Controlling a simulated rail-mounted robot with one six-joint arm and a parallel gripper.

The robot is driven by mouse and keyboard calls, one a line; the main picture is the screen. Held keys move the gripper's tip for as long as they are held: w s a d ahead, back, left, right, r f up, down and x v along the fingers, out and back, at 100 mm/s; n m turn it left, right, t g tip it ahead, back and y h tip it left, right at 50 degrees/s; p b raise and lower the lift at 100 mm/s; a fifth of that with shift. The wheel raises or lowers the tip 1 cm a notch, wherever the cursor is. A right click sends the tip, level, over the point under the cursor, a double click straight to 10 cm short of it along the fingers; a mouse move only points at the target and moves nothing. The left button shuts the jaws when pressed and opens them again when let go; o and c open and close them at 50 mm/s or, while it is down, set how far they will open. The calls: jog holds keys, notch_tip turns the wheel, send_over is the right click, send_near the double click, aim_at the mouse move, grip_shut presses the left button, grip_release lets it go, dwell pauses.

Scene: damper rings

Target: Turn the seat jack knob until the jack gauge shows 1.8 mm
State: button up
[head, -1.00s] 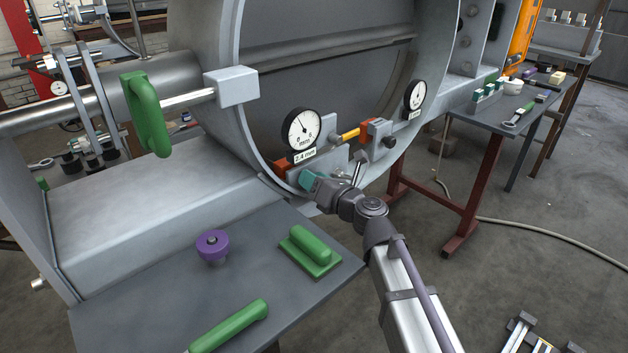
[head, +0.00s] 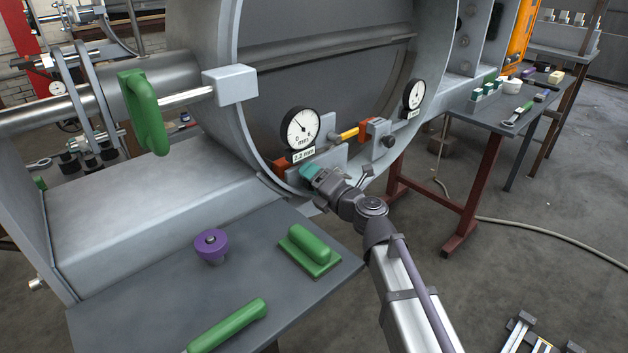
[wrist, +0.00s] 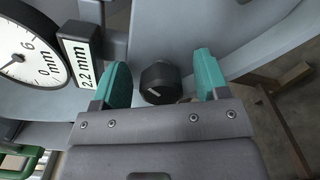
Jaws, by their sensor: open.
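The jack gauge (head: 300,129) is a white dial with a black rim on the ring's lower edge. Its label (head: 303,156) reads 2.2 mm, and the same label reads 2.2 mm in the wrist view (wrist: 85,62). The seat jack knob (wrist: 160,82) is black with a pale mark and shows in the wrist view between my teal fingertips. My gripper (wrist: 161,80) is open around the knob, with a visible gap on each side. In the head view my gripper (head: 312,172) is at the ring's bottom edge below the gauge, and it hides the knob there.
A second gauge (head: 414,93) and another black knob (head: 389,141) sit to the right on the ring. A grey table (head: 150,310) in front carries a purple knob (head: 211,246), a green-handled block (head: 310,251) and a green handle (head: 232,325). A side bench (head: 500,118) holds tools.

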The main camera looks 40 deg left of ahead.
jog(key=shift+d, duration=0.15)
jog(key=shift+v, duration=0.85)
jog(key=v, duration=0.6)
jog(key=shift+s+d+f, duration=0.15)
jog(key=shift+d, duration=0.05)
jog(key=shift+c, duration=0.8)
jog(key=n, duration=0.4)
jog(key=d+n, duration=0.1)
jog(key=n, duration=0.3)
jog(key=s+d+n, duration=0.1)
jog(key=n, duration=0.3)
